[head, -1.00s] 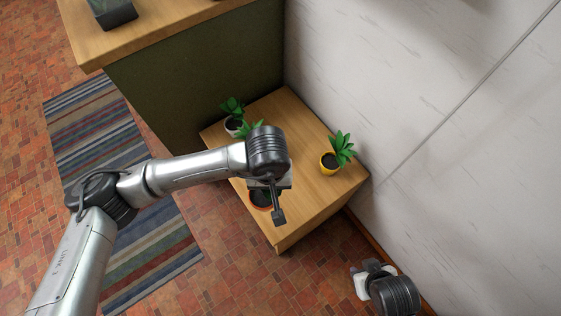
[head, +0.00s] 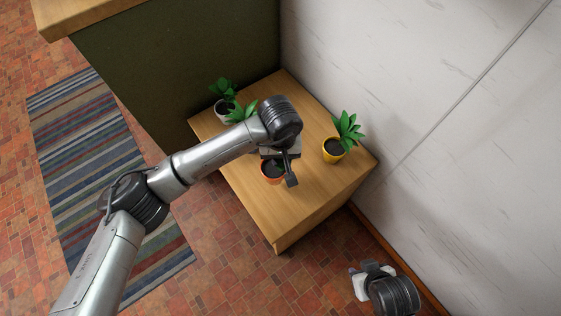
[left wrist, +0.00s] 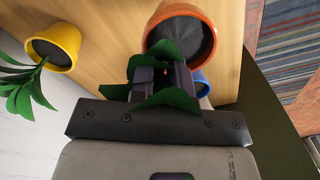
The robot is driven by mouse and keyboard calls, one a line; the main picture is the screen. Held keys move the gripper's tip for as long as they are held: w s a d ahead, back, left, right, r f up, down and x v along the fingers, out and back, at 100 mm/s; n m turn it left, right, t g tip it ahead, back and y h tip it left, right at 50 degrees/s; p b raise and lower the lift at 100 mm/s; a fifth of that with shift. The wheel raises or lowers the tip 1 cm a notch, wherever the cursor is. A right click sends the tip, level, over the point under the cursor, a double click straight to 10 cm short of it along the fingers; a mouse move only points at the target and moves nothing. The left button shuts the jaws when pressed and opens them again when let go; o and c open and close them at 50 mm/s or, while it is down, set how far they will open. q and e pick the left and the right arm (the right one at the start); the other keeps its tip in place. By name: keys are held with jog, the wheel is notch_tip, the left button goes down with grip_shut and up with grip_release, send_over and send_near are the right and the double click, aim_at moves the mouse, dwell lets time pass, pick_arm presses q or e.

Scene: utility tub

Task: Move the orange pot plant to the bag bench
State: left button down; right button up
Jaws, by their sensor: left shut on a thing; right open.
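The orange pot plant (head: 272,172) shows over the wooden table, partly hidden by my left gripper (head: 289,172). In the left wrist view its orange rim and dark soil (left wrist: 180,30) lie just beyond the fingers. My left gripper (left wrist: 163,80) is shut on the plant, with green leaves between and around its fingers. I cannot tell whether the pot touches the tabletop. My right gripper (head: 358,280) is open and empty, low at the lower right, away from the table. I cannot tell which surface is the bag bench.
On the wooden table (head: 275,220) stand a yellow pot plant (head: 334,150), a white pot plant (head: 222,110) and another plant (head: 242,112) partly behind my arm. A blue pot (left wrist: 200,82) shows in the wrist view. A green-sided counter (head: 190,60), a wall and a striped rug (head: 80,170) surround it.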

pick_arm(q)
jog(key=shift+w+d+f, duration=0.1)
jog(key=shift+w+f, duration=0.35)
jog(key=shift+w, duration=0.4)
notch_tip(320, 180, down, 4)
jog(key=b, duration=0.3)
jog(key=shift+f, duration=0.1)
jog(key=shift+s, duration=0.1)
jog(key=shift+f+b, duration=0.1)
jog(key=shift+b, duration=0.2)
jog(key=c, duration=1.1)
grip_release()
